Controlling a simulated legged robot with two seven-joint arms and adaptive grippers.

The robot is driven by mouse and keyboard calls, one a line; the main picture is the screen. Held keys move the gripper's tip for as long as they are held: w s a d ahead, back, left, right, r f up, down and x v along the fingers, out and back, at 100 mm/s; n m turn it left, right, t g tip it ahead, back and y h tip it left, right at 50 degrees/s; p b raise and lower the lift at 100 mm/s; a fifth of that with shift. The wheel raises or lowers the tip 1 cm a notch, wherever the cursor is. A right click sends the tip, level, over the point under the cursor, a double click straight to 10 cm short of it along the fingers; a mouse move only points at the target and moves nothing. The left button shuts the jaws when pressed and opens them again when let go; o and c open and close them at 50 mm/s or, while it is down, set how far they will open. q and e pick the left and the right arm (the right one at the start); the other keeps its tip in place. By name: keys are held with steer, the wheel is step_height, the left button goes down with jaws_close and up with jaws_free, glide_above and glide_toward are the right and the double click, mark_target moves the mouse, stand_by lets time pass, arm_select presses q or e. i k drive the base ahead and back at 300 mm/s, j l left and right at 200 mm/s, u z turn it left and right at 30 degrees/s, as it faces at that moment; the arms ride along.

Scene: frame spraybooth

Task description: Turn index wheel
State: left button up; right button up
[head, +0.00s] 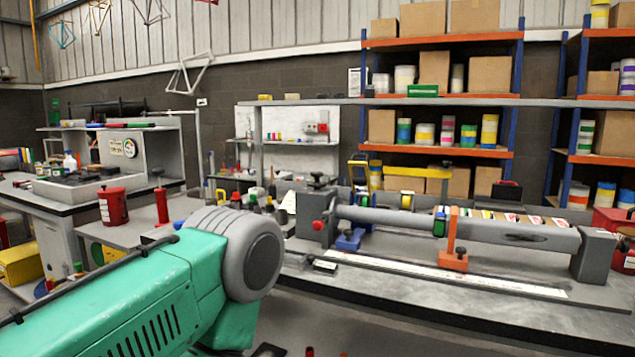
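A bench fixture holds a long grey tube (385,216) lying level between a grey left end block (317,210) and a grey right end block (594,255). A red knob (317,225) sits on the left end block. My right gripper is not in view.
The fixture stands on a dark-topped bench (420,305) with a white ruler strip (440,273) along it. A red canister (113,206) and several bottles stand on the left bench. Orange and blue shelving (437,97) with boxes stands behind. The front bench top is mostly clear.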

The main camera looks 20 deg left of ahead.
mark_target(316, 185)
steer(key=j+z, duration=0.15)
steer(key=z, duration=0.45)
steer(key=j+z, duration=0.25)
steer(key=j, duration=0.2)
steer(key=k+j+z, duration=0.25)
steer(key=j, duration=0.2)
steer(key=j+z, duration=0.25)
steer(key=j, duration=0.15)
steer(key=k+j+z, duration=0.25)
steer(key=j, duration=0.15)
